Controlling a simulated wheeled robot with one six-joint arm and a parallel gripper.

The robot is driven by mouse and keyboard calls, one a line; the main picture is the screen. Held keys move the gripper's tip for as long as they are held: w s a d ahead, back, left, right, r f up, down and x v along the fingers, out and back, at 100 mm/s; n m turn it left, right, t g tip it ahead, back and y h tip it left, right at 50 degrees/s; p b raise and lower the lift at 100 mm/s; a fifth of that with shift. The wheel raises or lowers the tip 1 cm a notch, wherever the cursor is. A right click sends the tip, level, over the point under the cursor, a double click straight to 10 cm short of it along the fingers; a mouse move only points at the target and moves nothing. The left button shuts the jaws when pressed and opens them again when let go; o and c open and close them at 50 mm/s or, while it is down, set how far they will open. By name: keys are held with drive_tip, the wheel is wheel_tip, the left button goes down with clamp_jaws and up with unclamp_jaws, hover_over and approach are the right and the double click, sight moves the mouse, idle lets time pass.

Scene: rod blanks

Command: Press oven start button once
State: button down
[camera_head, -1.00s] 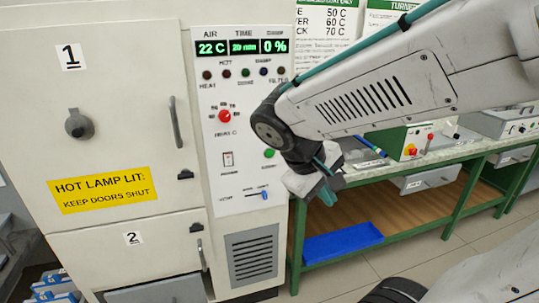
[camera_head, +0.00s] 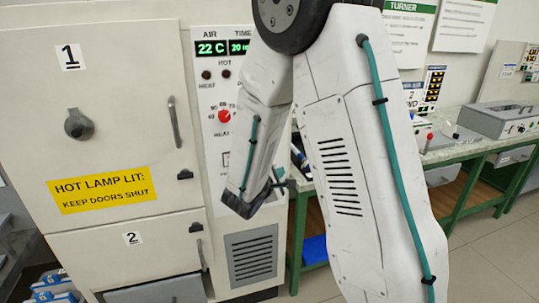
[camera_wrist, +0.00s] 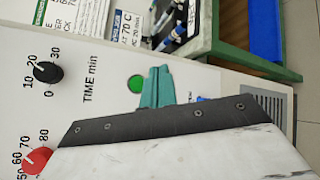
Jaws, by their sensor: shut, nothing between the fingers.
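The oven (camera_head: 150,100) is a tall cream cabinet with a control panel on its right side. In the wrist view the panel is turned sideways and shows a round green button (camera_wrist: 135,83), likely the start button. My gripper (camera_wrist: 158,87) has its teal fingers shut and empty. In that picture they lie just right of the button; I cannot tell whether they touch the panel. In the head view my gripper (camera_head: 281,184) is mostly behind my arm, low at the panel's right edge, and the green button is hidden.
The wrist view shows a black time knob (camera_wrist: 47,72) and a red dial (camera_wrist: 38,160) on the panel. A green-framed bench (camera_head: 462,152) stands to the right, with a blue tray (camera_head: 314,248) below. Oven doors 1 and 2 look shut.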

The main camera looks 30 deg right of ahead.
drive_tip(key=w+d, duration=0.2)
drive_tip(key=w, duration=0.6)
drive_tip(key=shift+w+d, duration=0.2)
drive_tip(key=shift+d, duration=0.05)
drive_tip(key=shift+w, duration=0.15)
idle(2.0)
drive_tip(key=shift+w+d, duration=0.1)
drive_tip(key=shift+w, duration=0.15)
drive_tip(key=shift+w+d, duration=0.1)
drive_tip(key=shift+w, duration=0.25)
idle(0.6)
drive_tip(key=shift+s+a, duration=0.25)
drive_tip(key=shift+s, duration=0.5)
drive_tip(key=shift+s+a, duration=0.25)
drive_tip(key=shift+s, duration=0.55)
drive_tip(key=shift+s+a, duration=0.2)
drive_tip(key=shift+s, duration=0.6)
drive_tip(key=shift+s+a, duration=0.25)
drive_tip(key=shift+s, duration=0.55)
